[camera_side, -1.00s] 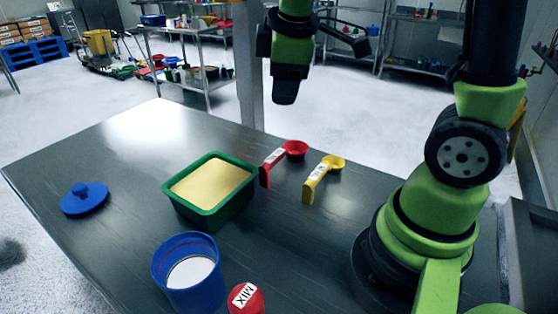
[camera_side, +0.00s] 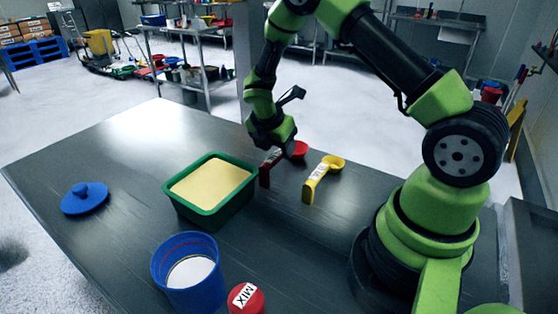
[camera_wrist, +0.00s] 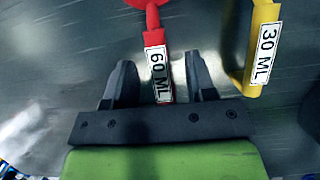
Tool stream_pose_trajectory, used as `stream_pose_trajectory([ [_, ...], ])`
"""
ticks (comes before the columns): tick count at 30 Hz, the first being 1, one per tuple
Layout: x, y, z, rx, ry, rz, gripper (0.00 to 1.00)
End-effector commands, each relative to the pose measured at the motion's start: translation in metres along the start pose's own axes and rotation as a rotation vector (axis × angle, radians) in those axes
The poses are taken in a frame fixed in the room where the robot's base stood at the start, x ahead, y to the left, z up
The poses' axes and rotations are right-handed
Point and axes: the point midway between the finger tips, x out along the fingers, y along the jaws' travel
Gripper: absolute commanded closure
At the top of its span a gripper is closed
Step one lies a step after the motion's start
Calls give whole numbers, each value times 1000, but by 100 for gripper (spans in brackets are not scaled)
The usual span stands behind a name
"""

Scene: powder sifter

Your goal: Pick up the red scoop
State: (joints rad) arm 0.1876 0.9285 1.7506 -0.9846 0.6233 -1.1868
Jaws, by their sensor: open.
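The red scoop (camera_side: 299,150) lies on the dark metal table (camera_side: 110,140), right of the green tub. In the wrist view its red handle (camera_wrist: 153,27) carries a "60 ML" label and its end lies between my two fingers. My gripper (camera_wrist: 160,80) is open, one finger on each side of the handle, with gaps showing on both sides. In the side view my gripper (camera_side: 273,143) is low over the scoop and hides part of its handle. I cannot tell the exact height of the fingertips.
A yellow scoop (camera_side: 315,182), marked "30 ML" in the wrist view (camera_wrist: 262,45), lies just right of the red one. A green tub (camera_side: 207,218) of pale powder stands left. A blue container (camera_side: 186,285), red "MIX" item (camera_side: 246,299) and blue lid (camera_side: 84,198) are farther off.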

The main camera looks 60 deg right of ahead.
Motion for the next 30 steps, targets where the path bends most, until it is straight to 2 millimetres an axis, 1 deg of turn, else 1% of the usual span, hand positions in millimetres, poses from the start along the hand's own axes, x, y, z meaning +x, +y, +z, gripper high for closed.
stream_pose_trajectory([
  [6, 32, 2, -2, 1, 1, -4, 49],
  [9, 44, 2, -1, 2, 1, -3, 49],
  [12, 49, 2, -1, 2, 1, -2, 49],
  [18, 49, 3, -1, 2, 0, -1, 49],
  [19, 49, 3, -1, 2, 0, -1, 54],
  [20, 49, 3, -1, 2, 0, -1, 61],
  [21, 49, 3, -1, 2, 0, -1, 70],
  [23, 49, 3, -1, 2, 0, -1, 84],
  [24, 49, 3, -1, 2, 0, -1, 93],
  [25, 49, 2, -1, 2, 0, -1, 100],
  [30, 49, 3, -1, 2, 0, -1, 100],
])
